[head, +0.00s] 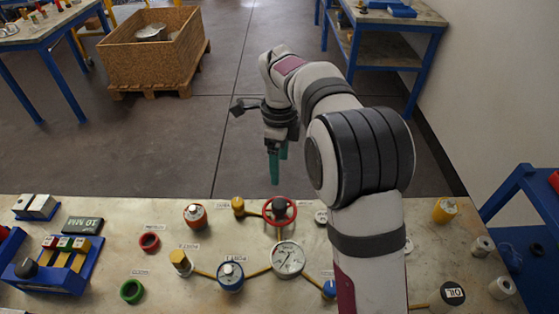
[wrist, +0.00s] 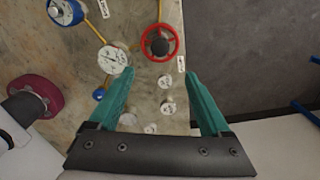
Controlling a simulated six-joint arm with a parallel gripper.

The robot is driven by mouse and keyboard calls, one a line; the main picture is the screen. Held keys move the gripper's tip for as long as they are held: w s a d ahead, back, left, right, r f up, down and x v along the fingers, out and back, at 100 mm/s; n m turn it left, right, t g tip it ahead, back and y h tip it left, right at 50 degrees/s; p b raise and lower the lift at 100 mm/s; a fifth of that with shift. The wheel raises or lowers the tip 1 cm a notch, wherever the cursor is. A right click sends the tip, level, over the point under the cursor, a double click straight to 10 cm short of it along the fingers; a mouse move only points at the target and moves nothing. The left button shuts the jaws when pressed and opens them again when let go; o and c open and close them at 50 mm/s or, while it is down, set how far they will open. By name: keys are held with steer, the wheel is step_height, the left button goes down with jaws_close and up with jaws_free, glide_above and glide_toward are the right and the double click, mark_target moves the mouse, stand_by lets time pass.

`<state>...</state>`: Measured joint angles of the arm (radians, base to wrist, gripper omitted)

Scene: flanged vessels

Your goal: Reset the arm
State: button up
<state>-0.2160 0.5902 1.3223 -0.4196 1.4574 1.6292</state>
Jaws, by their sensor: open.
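My gripper (head: 277,165) hangs from my arm above the far edge of the table, its green fingers pointing down. In the wrist view my gripper (wrist: 160,80) shows its two fingers spread apart with nothing between them. The red handwheel (head: 280,211) is on the table near its far edge, below and close to the fingers in the head view. It also shows in the wrist view (wrist: 174,44), beyond the fingertips. A round white gauge (head: 288,259) sits in front of the handwheel. My arm hides part of the table to the right of the gauge.
The table (head: 120,275) carries a blue-capped vessel (head: 230,276), a red vessel (head: 195,216), a yellow vessel (head: 180,262), red (head: 149,241) and green (head: 131,291) rings, and a blue rack (head: 50,275). Open floor lies beyond, with a wooden crate (head: 150,55).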

steer(key=s+d+r+n, duration=0.2)
steer(key=s+n, duration=0.1)
steer(key=s, duration=0.4)
steer(key=s+d+r+n+y, duration=0.1)
steer(key=s+d+r+n, duration=0.1)
steer(key=s+n, duration=0.35)
steer(key=s+d+r+n, duration=0.2)
steer(key=s, duration=0.7)
steer(key=s+f+n, duration=0.4)
steer(key=s+n, duration=0.1)
steer(key=s, duration=0.6)
steer(key=shift+d+f+y, duration=0.2)
steer(key=shift+d+y, duration=0.1)
steer(key=shift+y, duration=0.1)
stand_by(0.6)
